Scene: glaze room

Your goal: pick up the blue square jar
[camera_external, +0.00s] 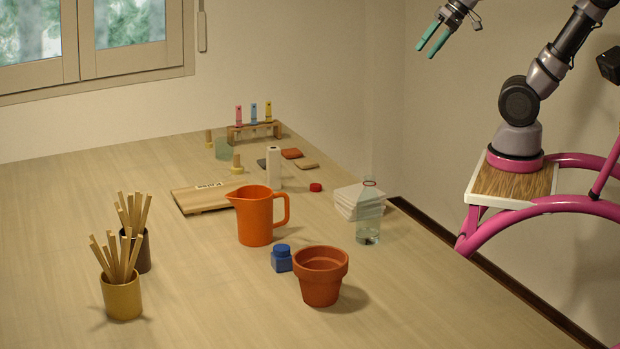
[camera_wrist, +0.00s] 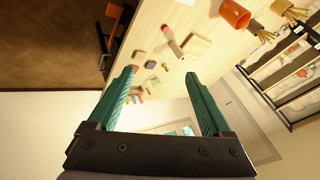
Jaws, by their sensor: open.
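The blue square jar (camera_external: 282,259) stands upright on the table in the external view, with a rounded blue cap on top. It is just left of a terracotta pot (camera_external: 321,275) and in front of an orange pitcher (camera_external: 256,216). My gripper (camera_external: 432,42) is high above the table at the upper right, far from the jar. Its teal fingers are apart with nothing between them, as the wrist view (camera_wrist: 160,88) also shows. I cannot make out the jar in the wrist view.
Two cups of wooden sticks, one mustard (camera_external: 122,298) and one brown (camera_external: 141,252), stand at the left. A clear bottle (camera_external: 368,225) stands by white tiles (camera_external: 358,201) at the right.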

